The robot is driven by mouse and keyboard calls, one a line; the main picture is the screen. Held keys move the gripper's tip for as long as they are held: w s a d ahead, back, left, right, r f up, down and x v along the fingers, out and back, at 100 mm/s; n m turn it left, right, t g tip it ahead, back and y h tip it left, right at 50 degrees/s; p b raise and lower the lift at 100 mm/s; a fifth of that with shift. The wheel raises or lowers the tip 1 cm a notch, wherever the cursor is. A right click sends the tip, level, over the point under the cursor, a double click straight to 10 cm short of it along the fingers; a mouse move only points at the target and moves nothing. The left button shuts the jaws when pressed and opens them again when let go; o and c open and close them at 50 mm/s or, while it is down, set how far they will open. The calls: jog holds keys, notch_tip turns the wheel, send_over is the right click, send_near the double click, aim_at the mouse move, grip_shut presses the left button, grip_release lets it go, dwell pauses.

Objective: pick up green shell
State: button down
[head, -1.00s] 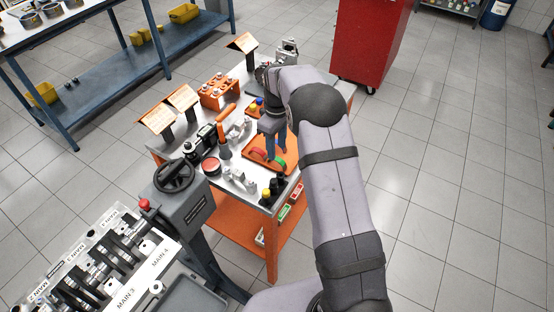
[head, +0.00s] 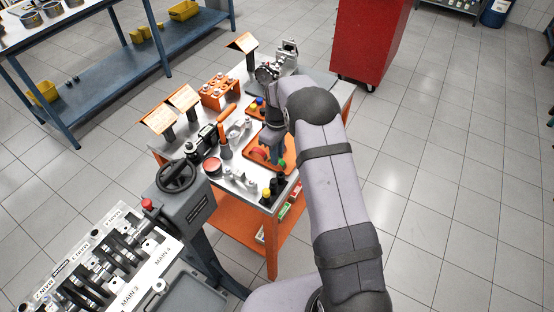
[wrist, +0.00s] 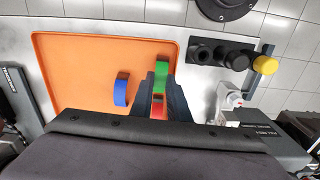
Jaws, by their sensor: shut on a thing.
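The green shell (wrist: 161,76) is a curved strip that shows between the fingertips of my gripper (wrist: 160,88) in the wrist view. My gripper is shut on it, low over the orange tray (wrist: 75,70). A red shell (wrist: 158,106) shows in the gap between the fingers, just below the green one in the picture. Whether the two touch I cannot tell. A blue shell (wrist: 121,90) stands on the tray to the left of the fingers, apart from them. In the head view my gripper (head: 275,160) is over the tray (head: 289,149), and the shells are small and partly hidden.
Black cylinders and a yellow-ended one (wrist: 265,65) stand right of the tray. A dark device (wrist: 12,95) is at the left. In the head view, an orange-handled tool (head: 225,146) and a red-topped round part (head: 212,165) stand left of the tray on the crowded cart.

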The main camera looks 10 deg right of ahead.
jog(key=shift+r, duration=0.15)
notch_tip(320, 180, up, 10)
jog(key=b, duration=0.3)
dwell(0.4)
